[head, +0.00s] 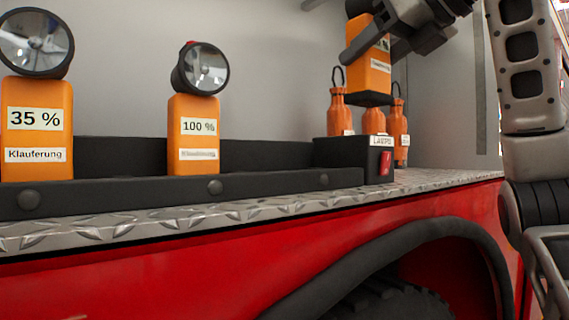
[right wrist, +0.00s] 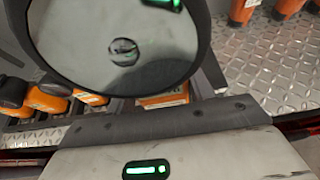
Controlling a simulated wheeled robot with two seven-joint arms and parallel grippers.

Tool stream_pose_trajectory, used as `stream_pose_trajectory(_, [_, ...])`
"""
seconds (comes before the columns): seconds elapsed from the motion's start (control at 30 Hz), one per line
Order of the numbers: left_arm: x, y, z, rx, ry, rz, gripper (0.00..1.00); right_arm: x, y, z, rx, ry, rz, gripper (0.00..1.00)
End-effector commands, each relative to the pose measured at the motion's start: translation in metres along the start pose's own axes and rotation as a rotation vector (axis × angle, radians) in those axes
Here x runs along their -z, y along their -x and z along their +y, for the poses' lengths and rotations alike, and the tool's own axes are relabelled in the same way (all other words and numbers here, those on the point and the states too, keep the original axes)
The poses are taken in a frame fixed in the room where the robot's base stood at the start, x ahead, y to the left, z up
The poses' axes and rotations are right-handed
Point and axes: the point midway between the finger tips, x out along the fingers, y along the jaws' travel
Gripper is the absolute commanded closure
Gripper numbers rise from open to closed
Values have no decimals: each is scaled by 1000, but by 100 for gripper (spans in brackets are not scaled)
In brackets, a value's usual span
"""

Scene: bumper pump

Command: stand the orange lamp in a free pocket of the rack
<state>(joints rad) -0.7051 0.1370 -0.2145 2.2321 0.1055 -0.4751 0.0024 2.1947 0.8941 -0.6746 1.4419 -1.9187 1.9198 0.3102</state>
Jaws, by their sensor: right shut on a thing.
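My right gripper (head: 378,36) is shut on an orange lamp (head: 367,68), holding it raised and slightly tilted at the upper right. Its dark base hangs in the air above the black box at the rack's right end. Its round lens head (right wrist: 122,48) fills much of the right wrist view. The black rack (head: 110,192) runs along the ledge. It holds a lamp marked 35 % (head: 38,125) and a lamp marked 100 % (head: 193,135), both upright. The stretch right of the 100 % lamp looks empty; pocket dividers are hidden. My left gripper is not in view.
A black box (head: 345,153) with a red switch stands at the rack's right end. Several orange bottles (head: 339,112) stand behind it. A grey wall (head: 275,70) backs the ledge. The tread-plate ledge (head: 430,181) is clear at the right.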

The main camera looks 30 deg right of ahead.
Motion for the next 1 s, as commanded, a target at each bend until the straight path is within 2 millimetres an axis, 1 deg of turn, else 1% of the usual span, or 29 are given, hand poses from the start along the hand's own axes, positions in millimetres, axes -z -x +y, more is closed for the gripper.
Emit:
stream_pose_trajectory(0.03, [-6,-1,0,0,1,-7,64,3,-14,8,-3,4,2,87])
stream_pose_trajectory(0.1, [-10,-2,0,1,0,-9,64,5,-31,16,-4,5,2,87])
stream_pose_trajectory(0.27, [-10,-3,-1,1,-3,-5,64,7,-67,36,-4,4,0,87])
stream_pose_trajectory(0.3, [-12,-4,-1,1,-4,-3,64,10,-76,40,-3,3,1,87])
stream_pose_trajectory(0.4, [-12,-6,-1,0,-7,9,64,24,-95,47,-3,3,0,87])
stream_pose_trajectory(0.53, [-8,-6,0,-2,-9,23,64,34,-112,54,-2,2,-3,87])
stream_pose_trajectory(0.77, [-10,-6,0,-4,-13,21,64,40,-123,59,-3,2,-4,87])
stream_pose_trajectory(0.87, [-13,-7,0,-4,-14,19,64,46,-132,62,-3,2,-3,87])
stream_pose_trajectory(1.0, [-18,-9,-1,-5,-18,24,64,68,-140,61,-1,1,-4,87])
